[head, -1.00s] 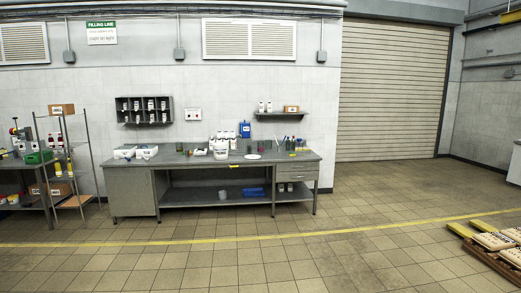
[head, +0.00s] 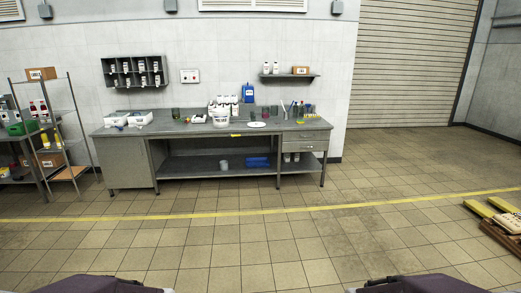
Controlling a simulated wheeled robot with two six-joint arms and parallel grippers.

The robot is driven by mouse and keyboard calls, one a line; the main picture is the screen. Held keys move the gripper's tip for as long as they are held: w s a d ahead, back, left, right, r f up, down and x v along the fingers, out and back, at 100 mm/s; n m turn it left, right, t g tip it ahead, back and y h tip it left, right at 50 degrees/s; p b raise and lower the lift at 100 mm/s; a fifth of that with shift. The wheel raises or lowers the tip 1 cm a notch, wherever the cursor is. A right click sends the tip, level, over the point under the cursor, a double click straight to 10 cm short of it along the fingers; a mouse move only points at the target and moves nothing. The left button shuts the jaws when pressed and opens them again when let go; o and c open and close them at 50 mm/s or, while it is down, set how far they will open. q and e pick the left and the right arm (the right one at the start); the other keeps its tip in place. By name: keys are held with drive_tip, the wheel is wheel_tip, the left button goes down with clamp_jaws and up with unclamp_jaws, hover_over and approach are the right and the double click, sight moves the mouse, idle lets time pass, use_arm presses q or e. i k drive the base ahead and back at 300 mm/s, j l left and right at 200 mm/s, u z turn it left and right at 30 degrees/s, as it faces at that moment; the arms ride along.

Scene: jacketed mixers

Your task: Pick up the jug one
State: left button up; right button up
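A grey workbench (head: 105,132) stands against the far wall, across the floor from me. On it stand several white bottles with dark caps (head: 232,101) and a white tub-like container (head: 221,118) in front of them. A blue jug-shaped container (head: 248,93) is behind them, against the wall. At this distance I cannot tell which of these is jug one, and no label is readable. Neither of my grippers shows; only dark parts of my own arms are at the bottom edge.
White bins (head: 116,119) are on the bench's left end. A wall shelf (head: 289,76) holds two bottles and a box. A wire rack (head: 72,130) stands at left, a pallet with sacks (head: 500,238) at right. The floor (head: 250,245) between is clear.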

sight(266, 112)
drive_tip(key=i, duration=4.1)
drive_tip(key=i+u, duration=0.1)
drive_tip(key=i, duration=0.55)
drive_tip(key=i+l, duration=0.1)
drive_tip(key=i, duration=0.5)
drive_tip(key=i+l+u, duration=0.15)
drive_tip(key=i, duration=0.45)
drive_tip(key=i+l, duration=0.1)
drive_tip(key=i, duration=0.5)
drive_tip(key=i+l+u, duration=0.2)
drive_tip(key=i, duration=0.15)
drive_tip(key=i+u, duration=0.2)
drive_tip(key=i, duration=0.1)
